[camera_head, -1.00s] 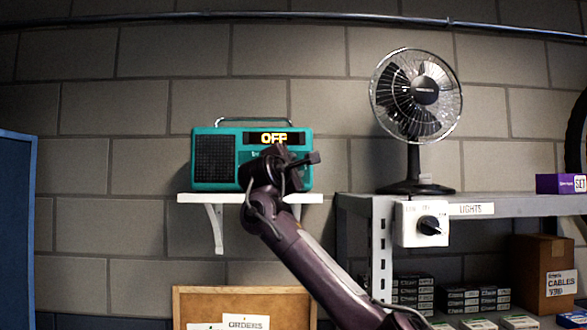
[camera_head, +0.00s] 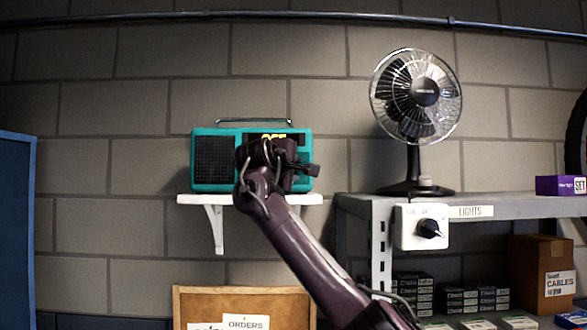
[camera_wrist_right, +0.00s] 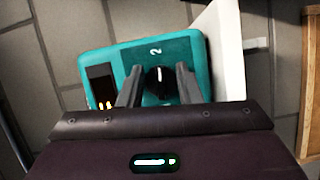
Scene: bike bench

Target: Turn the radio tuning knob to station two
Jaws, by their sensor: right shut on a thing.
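The teal radio (camera_head: 214,160) stands on a small white wall shelf (camera_head: 190,198). Its display (camera_head: 272,136) shows yellow letters, partly hidden by my right arm, which read like OFF. The wrist view shows the radio's face (camera_wrist_right: 190,55) turned sideways, with a white "2" (camera_wrist_right: 154,51) beside the black tuning knob (camera_wrist_right: 158,82). A thin pale mark on the knob is towards the "2". My right gripper (camera_wrist_right: 158,84) has a finger on each side of the knob and is shut on it. In the head view the gripper hides the knob. My left gripper is not in view.
A desk fan (camera_head: 415,95) stands on the grey shelving (camera_head: 500,205) to the right, above a white lights switch (camera_head: 423,228). A corkboard (camera_head: 190,296) is below the radio shelf. The wall left of the radio is bare.

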